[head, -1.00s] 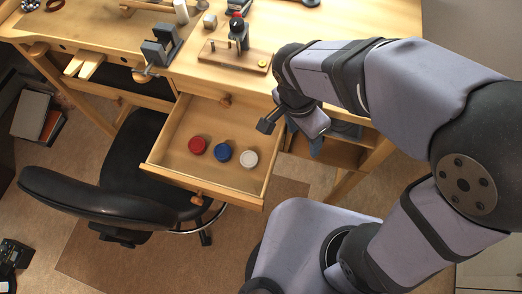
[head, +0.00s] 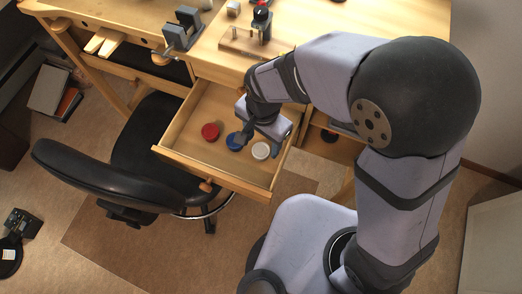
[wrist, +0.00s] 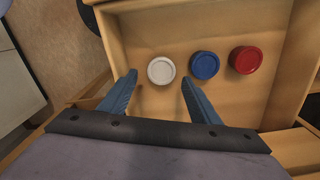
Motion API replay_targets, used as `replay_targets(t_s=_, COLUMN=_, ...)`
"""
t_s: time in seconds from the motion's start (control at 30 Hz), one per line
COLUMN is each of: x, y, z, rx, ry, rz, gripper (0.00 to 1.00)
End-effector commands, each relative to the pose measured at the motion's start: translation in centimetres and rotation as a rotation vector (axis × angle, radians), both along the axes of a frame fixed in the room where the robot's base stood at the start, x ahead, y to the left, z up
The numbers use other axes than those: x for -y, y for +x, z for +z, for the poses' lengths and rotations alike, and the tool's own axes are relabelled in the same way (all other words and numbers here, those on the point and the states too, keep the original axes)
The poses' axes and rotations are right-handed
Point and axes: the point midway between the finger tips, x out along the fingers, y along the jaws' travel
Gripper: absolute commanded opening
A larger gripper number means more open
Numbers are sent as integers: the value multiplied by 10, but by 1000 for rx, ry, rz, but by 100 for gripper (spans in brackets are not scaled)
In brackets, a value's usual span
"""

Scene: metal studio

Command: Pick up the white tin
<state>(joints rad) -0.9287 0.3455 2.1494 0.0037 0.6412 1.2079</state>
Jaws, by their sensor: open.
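The white tin (head: 261,151) is round and stands in the open wooden drawer (head: 190,151), at the right end of a row of tins. In the wrist view the white tin (wrist: 161,71) lies ahead of my gripper (wrist: 158,82), between the lines of its two blue fingers. My gripper (head: 258,138) is open and empty, over the drawer near the white and blue tins. In the head view its fingers are partly hidden, and I cannot tell its exact height above the tins.
A blue tin (head: 235,141) stands close beside the white one, and a red tin (head: 210,131) beyond it. The drawer walls surround them. A workbench (head: 350,45) with a vise (head: 182,28) is behind, and a black chair (head: 110,180) stands at left.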

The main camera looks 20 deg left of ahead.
Motion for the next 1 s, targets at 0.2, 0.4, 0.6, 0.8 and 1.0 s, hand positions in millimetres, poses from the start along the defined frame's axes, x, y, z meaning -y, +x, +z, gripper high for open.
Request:
replay_targets(t_s=0.2, x=0, y=0, z=-18, rx=-3, ry=-4, rz=0, gripper=57)
replay_targets(t_s=0.4, x=-1, y=0, z=-41, rx=-2, ry=-5, rz=-1, gripper=57)
replay_targets(t_s=0.6, x=-2, y=0, z=-51, rx=0, ry=-1, rz=-1, gripper=57)
replay_targets(t_s=0.8, x=-2, y=0, z=-51, rx=0, ry=0, rz=-1, gripper=57)
replay_targets(t_s=1.0, x=-2, y=0, z=-51, rx=0, ry=0, rz=-1, gripper=18)
